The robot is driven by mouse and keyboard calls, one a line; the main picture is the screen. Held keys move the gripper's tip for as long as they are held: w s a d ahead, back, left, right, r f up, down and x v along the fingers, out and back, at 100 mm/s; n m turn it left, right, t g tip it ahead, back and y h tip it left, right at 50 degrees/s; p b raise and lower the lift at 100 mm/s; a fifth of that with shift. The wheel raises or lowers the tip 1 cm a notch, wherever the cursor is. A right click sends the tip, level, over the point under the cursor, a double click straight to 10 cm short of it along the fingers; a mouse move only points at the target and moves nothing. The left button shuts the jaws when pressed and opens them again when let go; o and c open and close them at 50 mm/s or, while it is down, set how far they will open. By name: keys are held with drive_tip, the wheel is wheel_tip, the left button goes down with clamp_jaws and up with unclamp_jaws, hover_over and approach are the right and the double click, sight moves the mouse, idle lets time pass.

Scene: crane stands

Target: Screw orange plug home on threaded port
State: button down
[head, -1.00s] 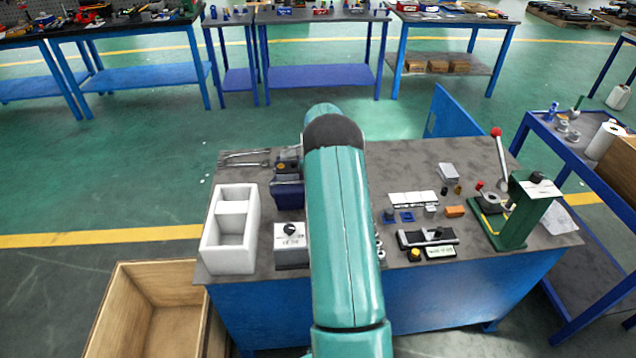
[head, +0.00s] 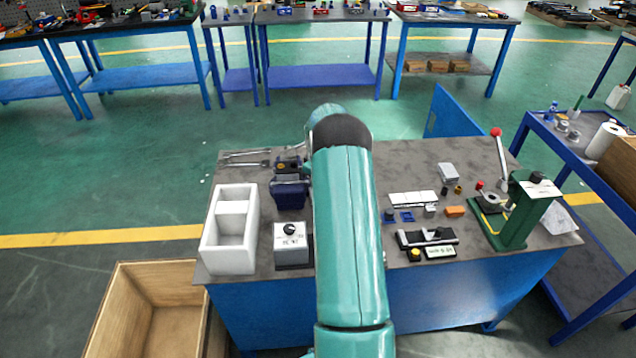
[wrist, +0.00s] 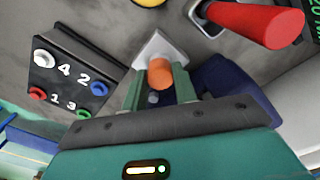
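In the wrist view the orange plug (wrist: 160,73) sits between the two green fingertips of my gripper (wrist: 159,77), which appear closed on its sides. A pale metal block (wrist: 157,45) lies directly behind the plug. A small grey round part (wrist: 153,98) shows between the fingers, below the plug. The threads are hidden, so I cannot tell how the plug sits on the port. In the head view my own arm hides the gripper, the plug and the port.
A red handle (wrist: 255,22) is close at upper right. In the head view a white bin (head: 229,245) and a dial box (head: 292,247) stand left of my arm, and a green press (head: 520,210) right.

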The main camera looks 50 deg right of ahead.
drive_tip(key=m, duration=0.3)
drive_tip(key=shift+m, duration=1.1)
drive_tip(key=m, duration=0.2)
drive_tip(key=shift+m, duration=0.4)
drive_tip(key=c, duration=1)
unclamp_jaws()
drive_tip(key=shift+c, duration=0.2)
drive_tip(key=shift+r, duration=0.15)
drive_tip(key=shift+r, duration=2.35)
